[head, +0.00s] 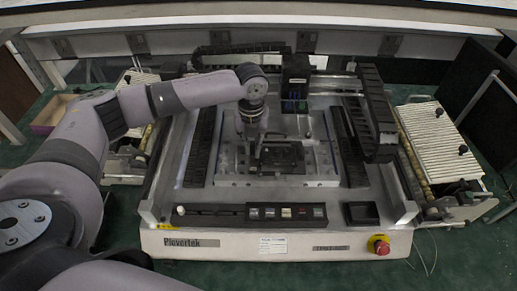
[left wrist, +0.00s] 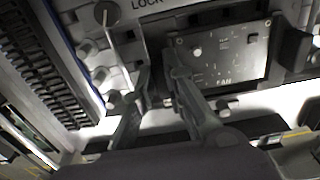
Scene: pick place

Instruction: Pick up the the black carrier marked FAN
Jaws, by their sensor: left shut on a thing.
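The black carrier marked FAN (left wrist: 228,55) lies in the silver fixture of the machine. It also shows in the head view (head: 285,155) as a dark plate at the middle of the machine bed. My left gripper (head: 254,160) reaches down to the left part of the carrier. In the left wrist view its two fingers (left wrist: 160,82) are close together at the carrier's left edge, shut on a part there that the fingers mostly hide. The carrier looks flat and seated in the fixture. My right gripper is not in view.
A silver fixture with a LOCK knob (left wrist: 106,13) surrounds the carrier. The machine has a gantry (head: 375,110) at the right, a front button panel (head: 260,213) and a red emergency stop (head: 379,245). Ribbed side trays (head: 437,138) flank it.

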